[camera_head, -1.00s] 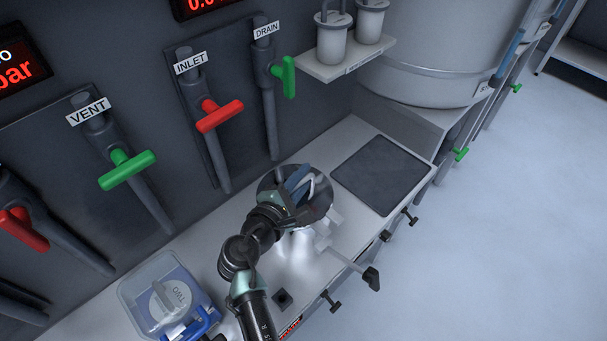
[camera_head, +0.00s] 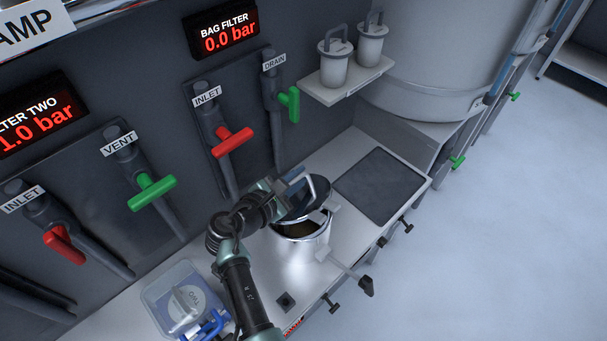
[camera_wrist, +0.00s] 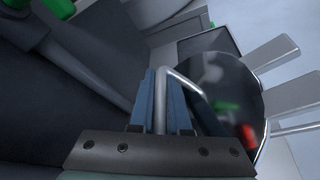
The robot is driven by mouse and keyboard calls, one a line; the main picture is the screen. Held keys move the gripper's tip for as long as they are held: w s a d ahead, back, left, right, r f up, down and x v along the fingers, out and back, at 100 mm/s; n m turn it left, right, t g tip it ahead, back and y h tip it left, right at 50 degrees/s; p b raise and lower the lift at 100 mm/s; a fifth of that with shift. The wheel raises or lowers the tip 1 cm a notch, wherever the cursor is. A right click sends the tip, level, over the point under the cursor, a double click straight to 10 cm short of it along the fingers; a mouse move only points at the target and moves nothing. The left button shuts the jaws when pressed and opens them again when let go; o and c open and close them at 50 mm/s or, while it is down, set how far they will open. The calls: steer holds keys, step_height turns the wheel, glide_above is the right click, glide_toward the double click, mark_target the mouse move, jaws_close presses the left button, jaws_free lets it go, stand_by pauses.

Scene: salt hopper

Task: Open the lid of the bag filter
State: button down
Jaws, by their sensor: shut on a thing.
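The bag filter is a shiny metal pot (camera_head: 297,251) on the light bench. Its dark round lid (camera_head: 318,190) is tilted up at the back, and a gap shows the brownish inside of the pot. My gripper (camera_head: 297,184) is at the lid's top, shut on the lid's handle. In the wrist view the metal bar handle (camera_wrist: 162,98) stands between the blue finger pads, and the glossy lid (camera_wrist: 228,82) lies beyond it. The lower part of the handle is hidden by my gripper.
A dark square mat (camera_head: 381,183) lies on the bench to the right. A clear box with a blue clasp (camera_head: 184,300) stands at front left. Inlet (camera_head: 232,142) and drain (camera_head: 289,104) valve handles are on the wall panel behind.

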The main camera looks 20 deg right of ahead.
steer(key=shift+w+a+r+n+g+p, duration=0.3)
steer(key=shift+w+r+n, duration=0.2)
steer(key=shift+w+n, duration=0.2)
steer(key=shift+w+a+r+n+g+p, duration=0.1)
steer(key=shift+w+a+r+n+g, duration=0.1)
steer(key=shift+w+r+n+g, duration=0.35)
steer(key=shift+w, duration=0.1)
steer(key=c, duration=1.2)
jaws_free()
steer(key=shift+f, duration=0.1)
steer(key=shift+o, duration=0.2)
steer(key=shift+f, duration=0.1)
steer(key=v, duration=1.3)
steer(key=shift+f+p, duration=0.2)
steer(key=shift+p, duration=0.1)
steer(key=shift+a, duration=0.1)
